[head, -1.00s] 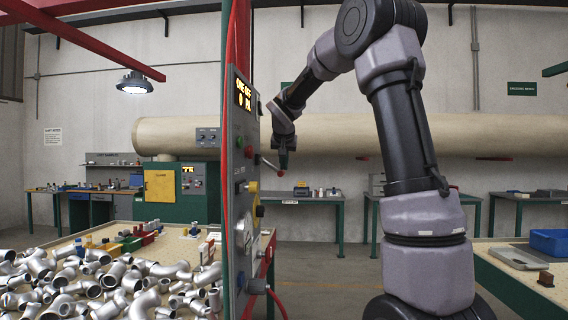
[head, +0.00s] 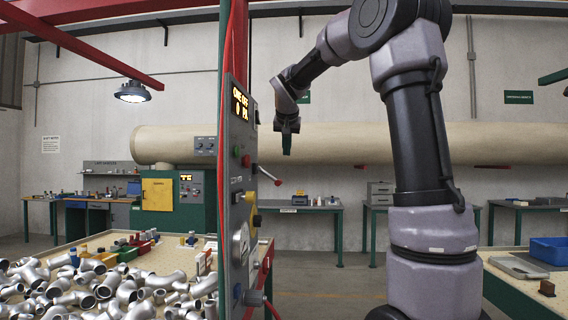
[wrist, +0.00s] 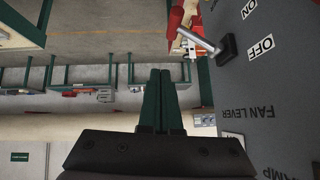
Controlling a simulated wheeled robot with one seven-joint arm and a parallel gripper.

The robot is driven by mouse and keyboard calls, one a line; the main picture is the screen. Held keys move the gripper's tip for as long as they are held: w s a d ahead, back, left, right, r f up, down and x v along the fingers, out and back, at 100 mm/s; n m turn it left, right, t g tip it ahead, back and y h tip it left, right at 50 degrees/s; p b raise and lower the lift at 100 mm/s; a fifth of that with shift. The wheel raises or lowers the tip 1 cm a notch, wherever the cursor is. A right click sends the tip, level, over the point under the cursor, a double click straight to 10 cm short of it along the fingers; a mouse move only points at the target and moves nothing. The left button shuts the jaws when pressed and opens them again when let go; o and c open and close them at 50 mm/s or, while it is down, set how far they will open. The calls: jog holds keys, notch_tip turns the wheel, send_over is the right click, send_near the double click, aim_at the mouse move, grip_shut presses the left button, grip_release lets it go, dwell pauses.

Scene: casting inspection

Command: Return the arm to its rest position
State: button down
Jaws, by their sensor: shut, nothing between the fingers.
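My gripper (head: 287,145) hangs at the end of my bent arm, in the air just right of the control panel in the head view. In the wrist view its two green fingers (wrist: 160,100) lie together, with nothing between them. The panel (head: 238,200) is seen edge-on in the head view. In the wrist view its grey face (wrist: 265,90) fills the right side, with a silver lever (wrist: 196,40) beside the OFF label and the words FAN LEVER. The fingers are apart from the lever.
A table (head: 75,250) heaped with silver pipe elbows stands at the left. Another table (head: 505,278) with a blue bin (head: 550,249) is at the right. Workbenches (head: 300,209) line the back wall below a large beige duct (head: 350,145). The floor between is clear.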

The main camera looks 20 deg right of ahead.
jog(key=d+v, duration=0.1)
jog(key=v, duration=0.4)
jog(key=s+f+y, duration=0.1)
jog(key=s+f, duration=0.2)
jog(key=s, duration=0.5)
jog(key=s+f+y, duration=0.1)
jog(key=s+f, duration=0.2)
jog(key=s, duration=0.4)
jog(key=s+a+f+y, duration=0.1)
jog(key=s+f, duration=0.5)
jog(key=s, duration=0.2)
jog(key=s+a+f+g+y, duration=0.1)
jog(key=s+a+f, duration=0.1)
jog(key=s+f, duration=0.3)
jog(key=s, duration=0.2)
jog(key=shift+s+a+f+n, duration=0.3)
jog(key=shift+s+f+n, duration=0.1)
jog(key=c, duration=1.5)
grip_release()
jog(key=shift+c, duration=0.2)
